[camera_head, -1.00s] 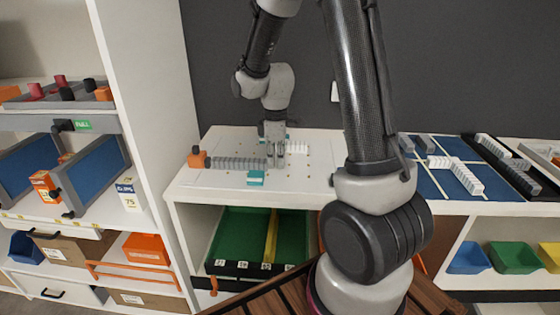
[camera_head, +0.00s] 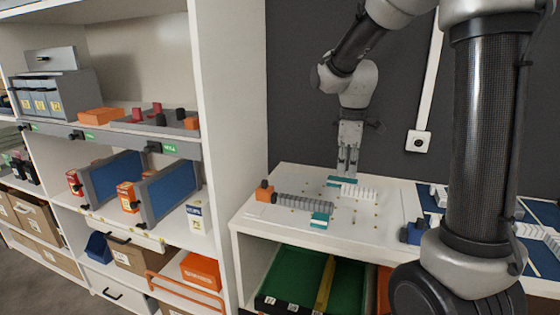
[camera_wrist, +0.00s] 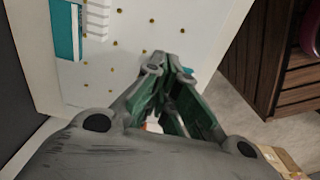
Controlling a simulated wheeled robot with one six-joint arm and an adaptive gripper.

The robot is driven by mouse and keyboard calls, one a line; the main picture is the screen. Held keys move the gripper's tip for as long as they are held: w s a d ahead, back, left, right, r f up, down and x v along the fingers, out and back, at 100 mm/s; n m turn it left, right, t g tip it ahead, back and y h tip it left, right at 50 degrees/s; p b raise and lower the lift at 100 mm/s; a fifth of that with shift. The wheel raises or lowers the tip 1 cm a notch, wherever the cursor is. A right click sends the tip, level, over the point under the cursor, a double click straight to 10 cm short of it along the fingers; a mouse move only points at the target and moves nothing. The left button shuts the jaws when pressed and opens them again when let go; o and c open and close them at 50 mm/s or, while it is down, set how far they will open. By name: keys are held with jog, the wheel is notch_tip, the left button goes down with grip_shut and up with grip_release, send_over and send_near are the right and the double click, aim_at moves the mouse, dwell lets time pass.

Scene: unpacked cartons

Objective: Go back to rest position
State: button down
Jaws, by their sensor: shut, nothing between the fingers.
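My gripper (camera_head: 347,172) hangs fingers down above the back part of the white worktop (camera_head: 262,226) in the head view. It is shut and empty. In the wrist view the closed fingers (camera_wrist: 166,64) point over the white perforated board, with nothing between them. A white toothed block (camera_head: 358,192) lies on the worktop just below and right of the fingertips. It also shows at the upper left of the wrist view (camera_wrist: 97,18).
A grey ribbed bar (camera_head: 305,203) with an orange end block (camera_head: 264,192) and teal blocks (camera_head: 320,220) lie on the worktop. A shelf unit (camera_head: 219,130) stands to the left. A blue board (camera_head: 428,200) lies to the right. A green drawer (camera_head: 290,278) sits below.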

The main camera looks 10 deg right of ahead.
jog(key=s+r+m+t, duration=0.2)
jog(key=s+m, duration=0.3)
jog(key=s, duration=0.5)
jog(key=s+d+r+m+t, duration=0.1)
jog(key=s+r+m, duration=0.4)
jog(key=s, duration=0.6)
jog(key=shift+d+m+t, duration=0.2)
jog(key=shift+m+t, duration=0.4)
jog(key=shift+t, duration=0.1)
